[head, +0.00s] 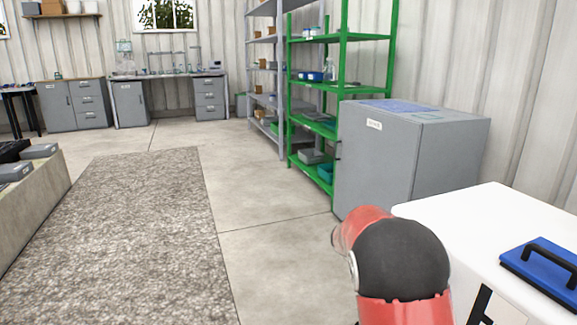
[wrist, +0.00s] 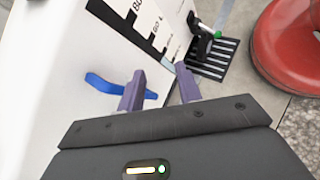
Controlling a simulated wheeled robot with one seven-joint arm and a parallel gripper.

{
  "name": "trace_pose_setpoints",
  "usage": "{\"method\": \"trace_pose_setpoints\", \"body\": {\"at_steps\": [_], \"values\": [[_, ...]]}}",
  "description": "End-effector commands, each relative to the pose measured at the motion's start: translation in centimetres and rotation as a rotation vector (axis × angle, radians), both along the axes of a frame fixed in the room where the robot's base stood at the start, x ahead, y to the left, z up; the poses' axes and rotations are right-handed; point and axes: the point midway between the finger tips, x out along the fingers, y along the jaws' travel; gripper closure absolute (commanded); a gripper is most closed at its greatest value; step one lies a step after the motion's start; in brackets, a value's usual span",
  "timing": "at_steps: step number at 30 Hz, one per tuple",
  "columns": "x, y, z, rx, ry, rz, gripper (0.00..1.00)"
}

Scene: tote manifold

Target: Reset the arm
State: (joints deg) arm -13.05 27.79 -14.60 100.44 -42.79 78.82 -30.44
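In the wrist view my gripper (wrist: 160,85) shows two purple fingers standing apart, with a clear gap and nothing held between them. A blue bar-like piece (wrist: 103,84) on a white surface (wrist: 75,45) lies beyond the fingers and passes partly behind the left one. Whether a finger touches it I cannot tell. In the head view a red and black part of my arm (head: 400,262) shows at the bottom, right of centre. My gripper is not visible in that view.
A white-topped unit (head: 455,215) bearing a blue piece with a black handle (head: 545,268) stands at right. Behind it are a grey cabinet (head: 425,160) and a green shelf rack (head: 340,38). A black slatted piece (wrist: 213,60) lies beyond my fingers. Floor (head: 270,240) at centre is clear.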

Motion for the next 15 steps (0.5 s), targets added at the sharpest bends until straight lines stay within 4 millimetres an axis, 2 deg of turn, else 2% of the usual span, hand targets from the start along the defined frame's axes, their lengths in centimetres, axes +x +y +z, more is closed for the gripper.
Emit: {"method": "trace_pose_setpoints", "body": {"at_steps": [1, 6, 15], "values": [[-1.6, 0.4, 1.2, 0.061, -0.073, -0.033, 0.65], [-6.3, 2.7, 3.9, 0.257, -0.313, -0.151, 0.65], [-14.8, 8.0, 7.4, 0.571, -0.717, -0.368, 0.65]]}}
